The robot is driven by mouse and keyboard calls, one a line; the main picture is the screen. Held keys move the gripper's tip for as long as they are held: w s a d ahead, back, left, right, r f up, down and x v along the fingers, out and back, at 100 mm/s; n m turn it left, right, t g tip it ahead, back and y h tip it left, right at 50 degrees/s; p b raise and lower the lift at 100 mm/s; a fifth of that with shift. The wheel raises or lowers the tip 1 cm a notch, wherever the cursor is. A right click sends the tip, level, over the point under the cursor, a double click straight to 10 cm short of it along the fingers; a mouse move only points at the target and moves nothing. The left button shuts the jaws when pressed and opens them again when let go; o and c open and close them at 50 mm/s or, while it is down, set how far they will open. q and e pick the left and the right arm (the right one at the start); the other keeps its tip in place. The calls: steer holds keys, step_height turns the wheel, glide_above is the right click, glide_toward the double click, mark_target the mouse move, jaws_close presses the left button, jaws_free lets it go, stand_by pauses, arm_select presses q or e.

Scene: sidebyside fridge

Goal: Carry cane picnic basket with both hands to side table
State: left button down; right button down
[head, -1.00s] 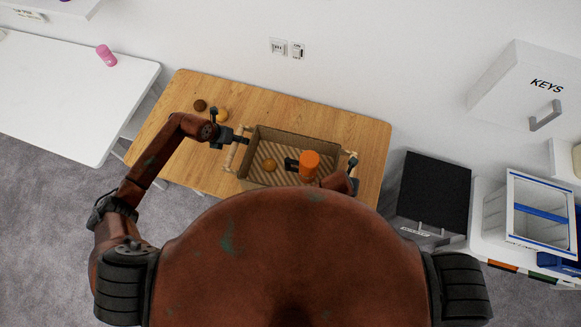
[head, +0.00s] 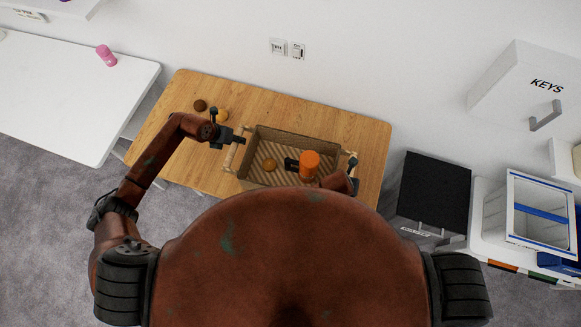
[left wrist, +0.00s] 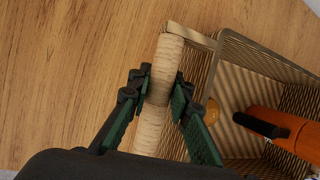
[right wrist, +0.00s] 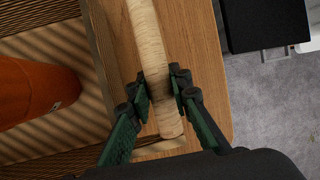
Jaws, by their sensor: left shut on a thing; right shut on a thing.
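The cane picnic basket (head: 295,139) is on the wooden table, with a round cane handle at each end. An orange container with a black part (head: 310,165) and a small round orange-brown item (head: 269,165) are inside it. My left gripper (head: 240,139) is at the basket's left handle; in the left wrist view its fingers (left wrist: 155,88) are shut around the pale handle (left wrist: 165,60).
The wooden table (head: 360,130) also bears a brown round item (head: 200,105) and an orange-yellow one (head: 222,115) near its back left. A white table (head: 60,90) with a pink bottle (head: 106,55) stands at left. A black-topped bin (head: 434,190) and white crate (head: 540,210) stand at right.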

arm_select(q)
steer(key=shift+r, duration=0.2)
arm_select(e)
steer(key=shift+w+r, duration=0.1)
steer(key=shift+r, duration=0.1)
